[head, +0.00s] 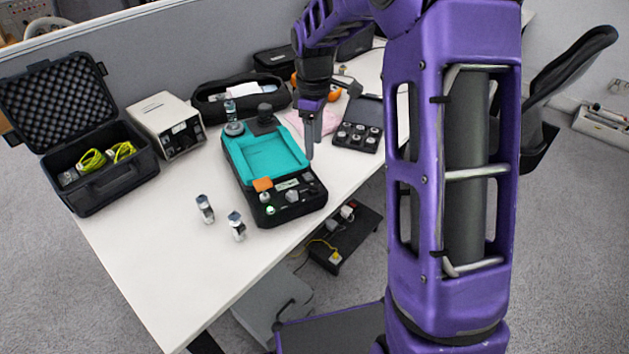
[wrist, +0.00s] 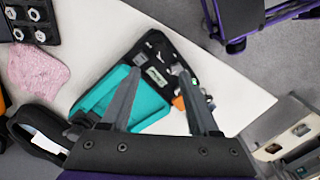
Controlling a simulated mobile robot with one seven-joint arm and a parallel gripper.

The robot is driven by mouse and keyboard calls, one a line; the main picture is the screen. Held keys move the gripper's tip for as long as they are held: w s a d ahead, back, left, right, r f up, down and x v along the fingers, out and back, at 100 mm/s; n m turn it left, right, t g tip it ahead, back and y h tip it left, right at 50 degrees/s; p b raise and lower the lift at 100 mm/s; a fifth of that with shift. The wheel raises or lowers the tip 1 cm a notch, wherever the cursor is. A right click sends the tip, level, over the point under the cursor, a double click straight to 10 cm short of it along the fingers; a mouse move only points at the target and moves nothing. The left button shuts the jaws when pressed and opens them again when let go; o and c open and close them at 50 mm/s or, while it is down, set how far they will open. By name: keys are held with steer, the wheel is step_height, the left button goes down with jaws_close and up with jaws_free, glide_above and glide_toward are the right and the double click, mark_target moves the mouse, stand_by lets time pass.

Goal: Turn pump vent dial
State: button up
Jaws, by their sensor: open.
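The pump unit (head: 228,160) is a black case with a teal top tray, lying on the white table. A pale knob (head: 292,196) stands on the panel; I cannot tell which knob is the vent dial. My gripper (head: 309,150) points down near the pump's right edge in the head view. In the wrist view my gripper (wrist: 159,73) is open and empty, its fingers spread over the pump, with the panel (wrist: 158,55) beyond and between the tips.
Two small metal-capped vials (head: 205,209) (head: 238,226) stand left of the pump. An open foam-lined case (head: 118,183), a white meter box (head: 160,112), a black pouch (head: 212,108), a pink cloth (head: 331,122) and a tray of weights (head: 342,140) surround it. The table's front left is clear.

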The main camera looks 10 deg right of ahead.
mark_target(314, 185)
step_height(314, 185, down, 13)
steer(key=shift+r+b, duration=0.2)
steer(key=shift+b, duration=0.65)
jaws_close()
